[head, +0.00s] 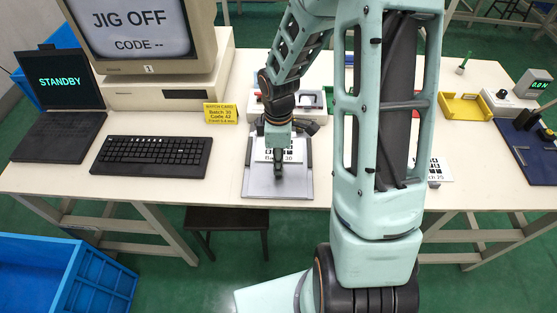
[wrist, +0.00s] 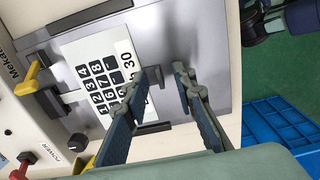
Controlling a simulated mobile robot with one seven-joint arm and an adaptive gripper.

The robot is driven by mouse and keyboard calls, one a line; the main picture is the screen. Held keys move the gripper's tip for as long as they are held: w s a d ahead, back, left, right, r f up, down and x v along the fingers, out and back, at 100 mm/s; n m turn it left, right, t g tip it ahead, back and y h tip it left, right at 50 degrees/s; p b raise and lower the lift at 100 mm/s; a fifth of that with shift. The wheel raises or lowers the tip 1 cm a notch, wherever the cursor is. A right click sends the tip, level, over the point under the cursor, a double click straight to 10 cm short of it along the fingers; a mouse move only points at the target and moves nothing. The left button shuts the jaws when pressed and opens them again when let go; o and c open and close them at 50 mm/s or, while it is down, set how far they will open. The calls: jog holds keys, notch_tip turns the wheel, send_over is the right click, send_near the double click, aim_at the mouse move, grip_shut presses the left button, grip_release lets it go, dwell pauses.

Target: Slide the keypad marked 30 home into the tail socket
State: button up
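The keypad marked 30 (wrist: 88,62) is a white film with black keys. It lies on the grey plate of the jig (wrist: 195,32), and it also shows in the head view (head: 262,156), partly behind my gripper. Its narrow white tail (wrist: 72,97) points left to the dark tail socket (wrist: 50,101); I cannot tell how deep it sits. A yellow lever (wrist: 30,80) stands beside the socket. My gripper (wrist: 168,72) is open, with a gap between its fingers. One fingertip is over or beside the keypad's 30-marked edge, the other over bare plate; contact is unclear.
A dark corner stop (wrist: 152,128) lies near one finger. In the head view, a yellow batch card (head: 220,113) reads Batch 30, Code 42. The monitor (head: 140,30) reads JIG OFF. Another keypad (head: 438,171) lies right of my arm; a yellow tray (head: 465,108) stands behind it.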

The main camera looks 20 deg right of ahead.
jog(key=shift+r, duration=0.1)
notch_tip(320, 180, up, 12)
dwell(0.5)
dwell(0.4)
